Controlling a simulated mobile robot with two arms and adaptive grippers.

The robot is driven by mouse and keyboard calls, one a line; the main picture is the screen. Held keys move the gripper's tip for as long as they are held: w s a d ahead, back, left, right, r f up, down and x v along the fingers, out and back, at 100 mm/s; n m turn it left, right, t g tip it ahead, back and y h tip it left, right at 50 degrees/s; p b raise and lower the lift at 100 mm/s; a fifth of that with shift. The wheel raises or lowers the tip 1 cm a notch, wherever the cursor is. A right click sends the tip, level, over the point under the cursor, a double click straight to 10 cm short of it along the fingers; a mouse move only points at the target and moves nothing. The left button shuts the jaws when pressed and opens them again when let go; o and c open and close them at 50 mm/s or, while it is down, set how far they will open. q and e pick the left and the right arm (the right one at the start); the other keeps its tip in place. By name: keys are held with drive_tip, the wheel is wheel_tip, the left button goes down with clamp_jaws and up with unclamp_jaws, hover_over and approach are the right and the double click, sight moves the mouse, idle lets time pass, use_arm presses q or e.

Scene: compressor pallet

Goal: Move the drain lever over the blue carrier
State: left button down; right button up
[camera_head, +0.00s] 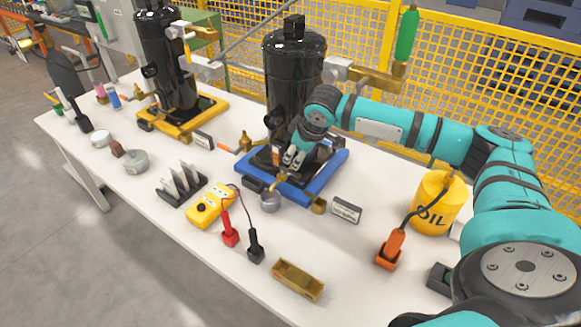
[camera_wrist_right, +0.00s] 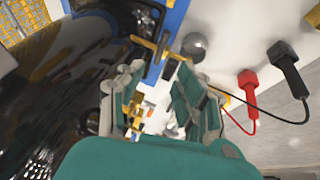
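The blue carrier (camera_head: 318,180) lies on the white table under a black tank (camera_head: 290,75). At the carrier's front, a small brass drain lever (camera_head: 280,182) sits low by the tank, close to a round grey part (camera_head: 269,201). My right gripper (camera_head: 293,157) is just above and behind the lever, pointing down over the carrier. In the right wrist view, the brass lever (camera_wrist_right: 158,44) shows beyond the open fingertips (camera_wrist_right: 158,67), near their gap; contact cannot be told. The blue carrier (camera_wrist_right: 177,18) runs behind it. My left gripper is not in view.
A second black tank stands on a yellow carrier (camera_head: 205,111) to the left. A yellow meter (camera_head: 210,205) with red and black probes, a brass tray (camera_head: 298,281) and a yellow oil can (camera_head: 437,203) stand nearby. Table room in front of the blue carrier is partly clear.

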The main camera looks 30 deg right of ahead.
sight(289, 170)
drive_tip(key=x, duration=0.8)
drive_tip(key=shift+w+f, duration=0.15)
drive_tip(key=shift+f, duration=0.25)
clamp_jaws()
